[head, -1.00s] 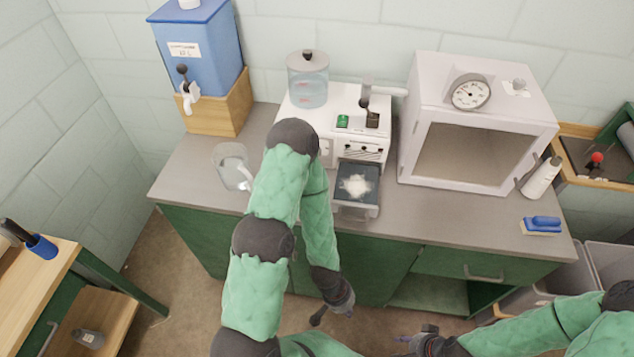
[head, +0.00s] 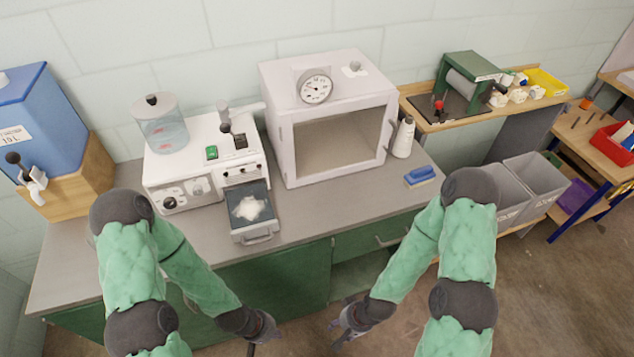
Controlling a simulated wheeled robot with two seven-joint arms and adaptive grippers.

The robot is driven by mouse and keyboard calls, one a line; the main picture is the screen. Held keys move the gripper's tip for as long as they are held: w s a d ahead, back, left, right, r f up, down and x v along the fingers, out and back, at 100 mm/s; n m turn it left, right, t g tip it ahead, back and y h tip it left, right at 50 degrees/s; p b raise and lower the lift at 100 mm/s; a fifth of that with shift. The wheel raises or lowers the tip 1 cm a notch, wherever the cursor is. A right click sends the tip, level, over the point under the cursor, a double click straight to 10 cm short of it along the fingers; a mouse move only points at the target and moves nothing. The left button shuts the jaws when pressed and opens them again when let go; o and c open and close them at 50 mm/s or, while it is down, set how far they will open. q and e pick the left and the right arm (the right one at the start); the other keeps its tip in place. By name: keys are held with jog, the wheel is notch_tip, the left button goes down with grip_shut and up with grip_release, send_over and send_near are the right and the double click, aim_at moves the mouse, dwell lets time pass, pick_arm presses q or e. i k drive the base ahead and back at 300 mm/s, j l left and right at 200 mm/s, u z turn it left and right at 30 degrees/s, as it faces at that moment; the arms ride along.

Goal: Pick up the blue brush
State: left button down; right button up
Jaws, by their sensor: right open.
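The blue brush (head: 419,174) lies on the right end of the grey counter, with its blue back up and pale bristles under it. My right gripper (head: 340,328) is open and empty in front of the counter, below and to the left of the brush and apart from it. My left gripper (head: 262,338) is further left, also in front of the counter. A thin dark piece shows below it, and I cannot tell whether its fingers are open or shut.
A white bottle (head: 403,138) stands behind the brush, beside the white oven (head: 330,120). A white machine with a tray (head: 252,236) of white material stands further left. Grey bins (head: 537,180) stand right of the counter (head: 310,210). The counter around the brush is clear.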

aim_at(425, 174)
jog(key=l+u, duration=0.3)
jog(key=l, duration=0.45)
jog(key=l+u, duration=0.3)
jog(key=l, duration=0.45)
